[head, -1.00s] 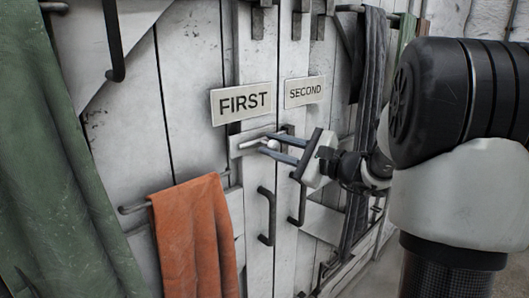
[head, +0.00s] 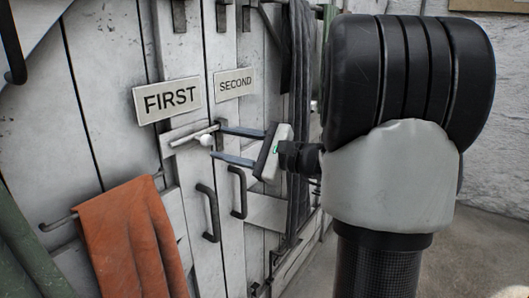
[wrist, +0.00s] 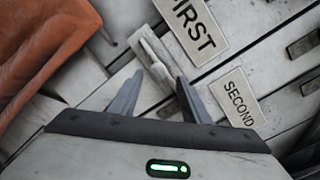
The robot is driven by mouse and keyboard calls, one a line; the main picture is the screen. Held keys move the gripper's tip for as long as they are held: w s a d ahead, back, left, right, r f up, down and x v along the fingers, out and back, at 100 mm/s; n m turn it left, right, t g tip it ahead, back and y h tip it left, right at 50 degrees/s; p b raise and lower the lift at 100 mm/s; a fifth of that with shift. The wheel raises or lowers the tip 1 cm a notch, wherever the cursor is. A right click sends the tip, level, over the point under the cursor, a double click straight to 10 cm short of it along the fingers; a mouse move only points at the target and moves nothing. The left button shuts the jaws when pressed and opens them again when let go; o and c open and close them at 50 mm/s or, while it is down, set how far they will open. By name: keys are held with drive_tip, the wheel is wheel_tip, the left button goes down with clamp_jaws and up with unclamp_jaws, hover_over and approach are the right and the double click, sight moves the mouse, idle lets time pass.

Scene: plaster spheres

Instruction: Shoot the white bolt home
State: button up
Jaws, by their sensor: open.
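The white bolt (head: 188,138) lies across the upper part of the left door, below the FIRST sign (head: 167,99). Its round white knob (head: 207,140) stands out near the seam between the doors. The bolt's right end comes up to a dark bracket (head: 218,133) by the seam; I cannot tell whether it is inside. My gripper (head: 216,143) is open, with its fingertips just right of the knob, one above and one below its level. In the wrist view the bolt (wrist: 150,50) lies just beyond the open fingertips (wrist: 160,80); nothing is held.
The SECOND sign (head: 235,84) is on the right door. Dark pull handles (head: 211,212) are below the bolt. A grey cloth (head: 298,120) hangs behind my gripper.

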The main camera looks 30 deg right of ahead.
drive_tip(key=v, duration=1.1)
drive_tip(key=shift+s+d, duration=0.2)
drive_tip(key=shift+s, duration=0.1)
